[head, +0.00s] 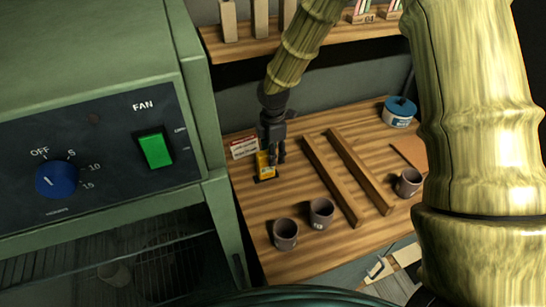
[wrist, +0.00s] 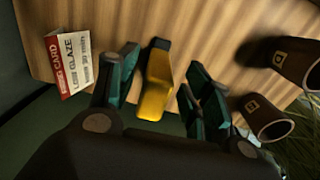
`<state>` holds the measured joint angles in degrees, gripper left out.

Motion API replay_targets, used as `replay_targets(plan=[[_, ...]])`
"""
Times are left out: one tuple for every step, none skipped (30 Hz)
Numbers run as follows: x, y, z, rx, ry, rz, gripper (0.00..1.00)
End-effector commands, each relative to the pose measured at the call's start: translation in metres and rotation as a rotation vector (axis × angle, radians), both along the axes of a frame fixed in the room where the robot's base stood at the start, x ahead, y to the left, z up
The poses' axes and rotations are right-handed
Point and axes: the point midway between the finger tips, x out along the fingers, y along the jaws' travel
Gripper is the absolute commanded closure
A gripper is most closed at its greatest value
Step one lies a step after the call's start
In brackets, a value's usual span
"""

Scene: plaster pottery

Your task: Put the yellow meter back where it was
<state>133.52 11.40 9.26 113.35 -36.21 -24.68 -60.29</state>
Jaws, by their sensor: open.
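The yellow meter (head: 265,164) stands on the wooden table near its left edge, on or beside a small dark patch (head: 266,179). My gripper (head: 272,150) is right above and around it. In the wrist view the yellow meter (wrist: 156,85) lies between the two open fingers of my gripper (wrist: 158,88), with a visible gap on each side. Its dark end points away from my palm. I cannot tell from these frames whether its base rests fully on the table.
A red and white card (head: 243,147) stands behind the meter. Several dark cups, one of them here (head: 285,233), stand to the right and front. Two wooden bars (head: 331,180) lie mid-table. A blue-lidded tub (head: 399,112) is at the back right. A green cabinet (head: 100,100) borders the left.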

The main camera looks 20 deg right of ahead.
Motion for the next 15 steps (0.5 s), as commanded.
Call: replay_targets(plan=[[0.001,0.000,0.005,0.000,-0.003,-0.001,0.50],[0.001,0.000,0.009,0.000,-0.002,-0.001,0.50],[0.001,0.000,0.014,0.001,-0.004,-0.001,0.50],[0.001,0.000,0.018,0.001,-0.003,-0.002,0.50],[0.000,0.000,0.021,0.001,-0.002,-0.002,0.50],[0.000,0.000,0.027,0.002,-0.003,-0.002,0.50],[0.001,0.000,0.031,0.002,-0.003,-0.002,0.50],[0.000,0.000,0.034,0.002,-0.002,-0.001,0.50],[0.000,0.000,0.040,0.001,-0.002,-0.001,0.50],[0.000,0.000,0.044,0.001,-0.003,0.000,0.50],[0.000,0.000,0.047,0.001,-0.002,0.000,0.50],[0.000,0.000,0.053,0.001,-0.002,0.000,0.50],[0.000,0.000,0.057,0.001,-0.003,0.000,0.50],[0.000,0.000,0.061,0.001,-0.003,-0.001,0.50],[0.000,0.000,0.065,0.001,-0.001,-0.001,0.50]])
